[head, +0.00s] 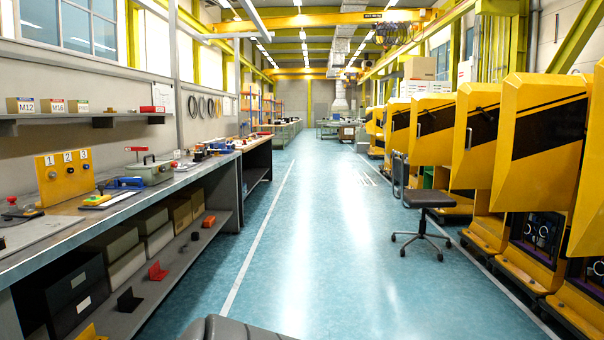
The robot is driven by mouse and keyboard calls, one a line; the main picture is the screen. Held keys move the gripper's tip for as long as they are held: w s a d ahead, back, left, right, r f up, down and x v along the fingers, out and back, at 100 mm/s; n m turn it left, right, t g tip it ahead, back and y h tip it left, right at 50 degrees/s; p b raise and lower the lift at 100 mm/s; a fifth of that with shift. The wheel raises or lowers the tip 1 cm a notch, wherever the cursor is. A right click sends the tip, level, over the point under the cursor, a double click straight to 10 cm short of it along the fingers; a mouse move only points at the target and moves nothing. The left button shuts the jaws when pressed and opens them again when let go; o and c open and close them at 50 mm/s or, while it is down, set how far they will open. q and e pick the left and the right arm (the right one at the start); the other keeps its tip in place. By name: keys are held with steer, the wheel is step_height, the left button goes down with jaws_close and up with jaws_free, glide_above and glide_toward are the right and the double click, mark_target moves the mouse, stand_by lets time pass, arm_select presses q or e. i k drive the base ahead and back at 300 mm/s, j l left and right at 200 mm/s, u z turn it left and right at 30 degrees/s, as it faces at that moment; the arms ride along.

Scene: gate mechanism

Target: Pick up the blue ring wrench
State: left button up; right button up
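I cannot clearly make out a blue ring wrench in the head view. A small blue object (124,183) lies on the left workbench (60,238), in front of the grey-green box; it is too small to tell what it is. Neither of my grippers is in view.
The left bench also carries a yellow board numbered 1, 2, 3 (65,178) and a grey-green box (151,171). A black swivel chair (427,200) stands right of the clear blue aisle (315,240). Yellow machines (545,135) line the right side.

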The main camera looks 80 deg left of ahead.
mark_target(123, 179)
steer(key=u, duration=3.65)
steer(key=i+l+u, duration=0.25)
steer(key=u, duration=0.2)
steer(key=i+l+u, duration=0.25)
steer(key=u, duration=0.2)
steer(key=i+l+u, duration=0.1)
steer(key=l, duration=0.25)
steer(key=i+l+u, duration=0.1)
steer(key=l, duration=0.3)
steer(key=i+l+u, duration=0.1)
steer(key=i+l, duration=0.15)
steer(key=l, duration=0.15)
steer(key=i+l, duration=0.1)
steer(key=l, duration=0.25)
steer(key=i+l, duration=0.15)
steer(key=l, duration=0.25)
steer(key=i+l, duration=0.15)
steer(key=l, duration=0.2)
steer(key=u, duration=0.05)
